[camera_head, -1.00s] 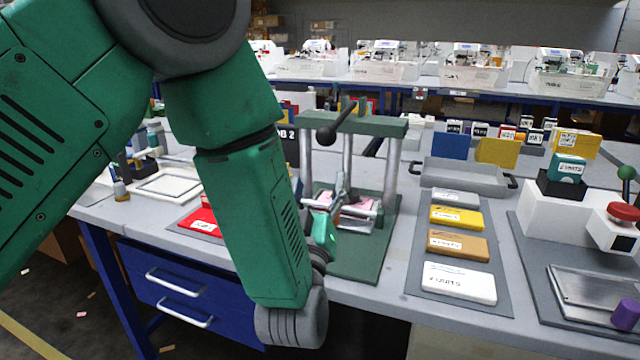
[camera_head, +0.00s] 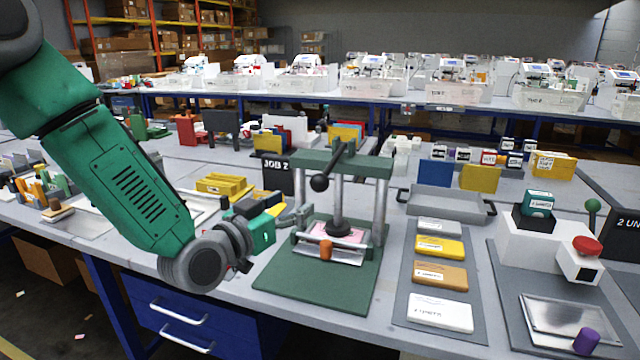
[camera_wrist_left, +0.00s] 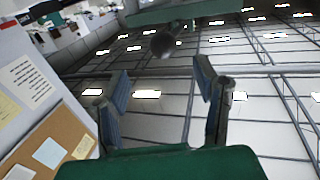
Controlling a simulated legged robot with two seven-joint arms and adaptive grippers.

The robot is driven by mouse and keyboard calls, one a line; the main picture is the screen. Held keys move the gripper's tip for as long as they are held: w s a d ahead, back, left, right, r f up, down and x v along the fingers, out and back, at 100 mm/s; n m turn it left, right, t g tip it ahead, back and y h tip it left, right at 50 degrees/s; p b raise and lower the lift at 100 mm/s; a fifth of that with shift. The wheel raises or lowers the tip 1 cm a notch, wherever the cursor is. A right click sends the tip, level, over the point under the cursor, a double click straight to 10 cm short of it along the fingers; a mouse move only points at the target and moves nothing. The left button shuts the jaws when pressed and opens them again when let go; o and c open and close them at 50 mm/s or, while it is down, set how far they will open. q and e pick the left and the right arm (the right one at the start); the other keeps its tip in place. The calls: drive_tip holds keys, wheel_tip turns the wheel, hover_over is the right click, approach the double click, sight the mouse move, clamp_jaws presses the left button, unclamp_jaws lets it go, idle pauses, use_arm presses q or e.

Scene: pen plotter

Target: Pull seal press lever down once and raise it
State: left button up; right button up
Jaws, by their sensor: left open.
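The seal press (camera_head: 342,162) stands on a green base plate at the table's front, with a green crossbar on silver posts. Its dark lever ends in a black ball knob (camera_head: 320,183) that hangs in front of the crossbar. A dark round stamp head (camera_head: 340,229) sits low over a pinkish sheet on the press bed. My left gripper (camera_head: 288,215) is just left of the press, lower than the knob, open and empty. In the left wrist view the two fingers (camera_wrist_left: 162,78) are spread, and the knob (camera_wrist_left: 163,44) shows beyond their tips, apart from them. My right gripper is not in view.
Right of the press lies a grey mat with several labelled blocks (camera_head: 440,247), and a grey tray (camera_head: 447,203) is behind it. A white machine with a red knob (camera_head: 587,245) stands at far right. A black JOB 2 box (camera_head: 278,176) is behind my gripper.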

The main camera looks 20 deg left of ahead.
sight(314, 189)
use_arm(q)
drive_tip(key=x, duration=0.6)
drive_tip(key=a+x, duration=0.1)
drive_tip(key=x, duration=0.2)
drive_tip(key=shift+w+d+f, duration=0.15)
drive_tip(key=shift+w, duration=0.35)
drive_tip(key=shift+w+d, duration=0.2)
drive_tip(key=shift+d, duration=0.25)
drive_tip(key=c, duration=1.2)
drive_tip(key=shift+a, duration=0.15)
clamp_jaws()
